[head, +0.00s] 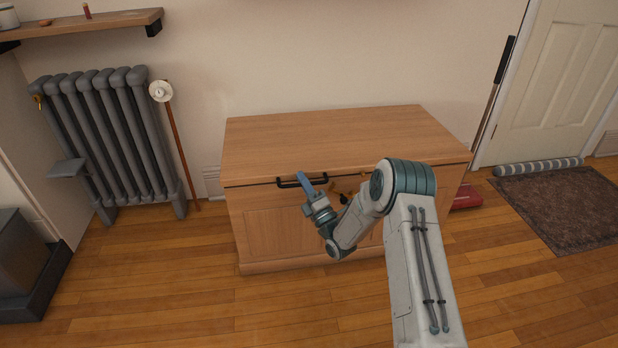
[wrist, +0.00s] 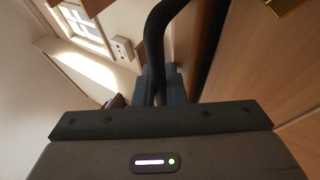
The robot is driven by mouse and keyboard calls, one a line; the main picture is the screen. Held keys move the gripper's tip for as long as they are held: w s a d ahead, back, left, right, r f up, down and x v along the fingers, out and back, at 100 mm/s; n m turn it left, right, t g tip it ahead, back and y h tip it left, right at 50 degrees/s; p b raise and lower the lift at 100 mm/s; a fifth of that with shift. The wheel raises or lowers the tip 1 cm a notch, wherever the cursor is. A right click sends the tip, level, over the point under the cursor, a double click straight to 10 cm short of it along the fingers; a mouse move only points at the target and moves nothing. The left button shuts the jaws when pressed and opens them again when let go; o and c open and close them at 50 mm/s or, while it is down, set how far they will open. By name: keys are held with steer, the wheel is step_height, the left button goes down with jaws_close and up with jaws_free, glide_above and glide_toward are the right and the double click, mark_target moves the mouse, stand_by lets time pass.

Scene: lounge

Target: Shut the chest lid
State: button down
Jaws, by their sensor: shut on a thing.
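The wooden chest (head: 275,228) stands against the wall in the head view. Its lid (head: 330,135) lies flat or nearly flat over the body, with a thin dark line below its front edge; I cannot tell whether it is fully seated. A black bar handle (head: 288,183) is on the lid's front edge. My gripper (head: 309,182) is at the right part of this handle, shut on it. In the wrist view the handle (wrist: 158,45) runs between the fingers of my gripper (wrist: 160,90). My arm hides part of the chest's front right.
A grey radiator (head: 115,140) and a thin reddish-brown pole (head: 182,150) stand left of the chest. A red object (head: 467,197) lies by its right side. A brown rug (head: 570,205) lies before the door. The wooden floor in front is clear.

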steer(key=shift+s+f+g, duration=0.15)
steer(key=shift+s+f, duration=0.05)
steer(key=shift+f, duration=0.25)
steer(key=shift+s+f+g, duration=0.15)
steer(key=shift+f, duration=0.3)
steer(key=c, duration=1.5)
jaws_free()
steer(key=shift+s+r, duration=0.1)
steer(key=shift+r, duration=0.05)
steer(key=shift+a, duration=0.2)
steer(key=shift+d+r, duration=0.1)
steer(key=shift+r, duration=0.1)
steer(key=shift+d, duration=0.1)
steer(key=shift+f+p+v, duration=0.1)
steer(key=shift+p+v, duration=0.7)
steer(key=shift+v, duration=2.65)
steer(key=shift+f+p+v, duration=0.15)
steer(key=shift+p+v, duration=0.6)
steer(key=shift+v, duration=2.75)
